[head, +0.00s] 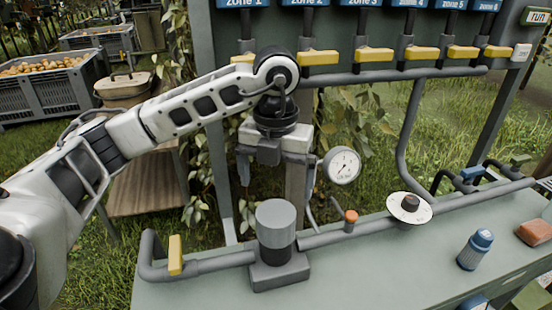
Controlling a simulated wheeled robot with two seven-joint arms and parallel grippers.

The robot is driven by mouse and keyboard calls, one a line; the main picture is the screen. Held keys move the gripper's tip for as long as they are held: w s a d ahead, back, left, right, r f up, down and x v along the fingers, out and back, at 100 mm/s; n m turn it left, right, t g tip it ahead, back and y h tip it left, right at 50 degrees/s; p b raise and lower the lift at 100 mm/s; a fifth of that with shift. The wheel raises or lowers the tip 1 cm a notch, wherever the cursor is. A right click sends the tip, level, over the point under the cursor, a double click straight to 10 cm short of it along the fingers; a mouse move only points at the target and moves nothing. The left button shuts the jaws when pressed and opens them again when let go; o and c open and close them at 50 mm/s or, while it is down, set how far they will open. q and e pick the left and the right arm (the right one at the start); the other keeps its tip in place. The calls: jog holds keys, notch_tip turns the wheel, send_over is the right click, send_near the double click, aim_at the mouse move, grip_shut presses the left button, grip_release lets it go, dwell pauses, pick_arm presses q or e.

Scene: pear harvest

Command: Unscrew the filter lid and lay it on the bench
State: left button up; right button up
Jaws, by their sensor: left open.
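The filter stands upright on the bench (372,277), on a dark square base. Its lid appears to be the light grey cylinder (276,222) on top, above a dark body (277,252). My left arm reaches in from the left, with its gripper (273,180) pointing down. The gripper is open and empty, above the filter lid and apart from it. Part of its right finger is hard to make out against the post behind. My right gripper is not in view.
A pipe with a yellow lever (175,254) runs left of the filter. A gauge (342,165) stands behind. The bench front is clear.

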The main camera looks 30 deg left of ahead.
aim_at(276, 213)
pick_arm(q)
notch_tip(276, 213, down, 10)
jog(key=shift+f+p, duration=0.2)
jog(key=shift+p, duration=0.1)
jog(key=c, duration=1.1)
jog(key=n, duration=0.3)
jog(key=shift+r+n+p, duration=0.1)
jog(key=shift+n+p, duration=0.2)
jog(key=shift+p, duration=0.05)
jog(key=n, duration=0.3)
jog(key=shift+p, duration=0.35)
jog(key=n+p, duration=0.1)
jog(key=n, duration=0.4)
jog(key=shift+r+n, duration=0.1)
jog(key=shift+n, duration=0.3)
jog(key=n+p, duration=0.1)
jog(key=n, duration=0.1)
jog(key=shift+n, duration=0.3)
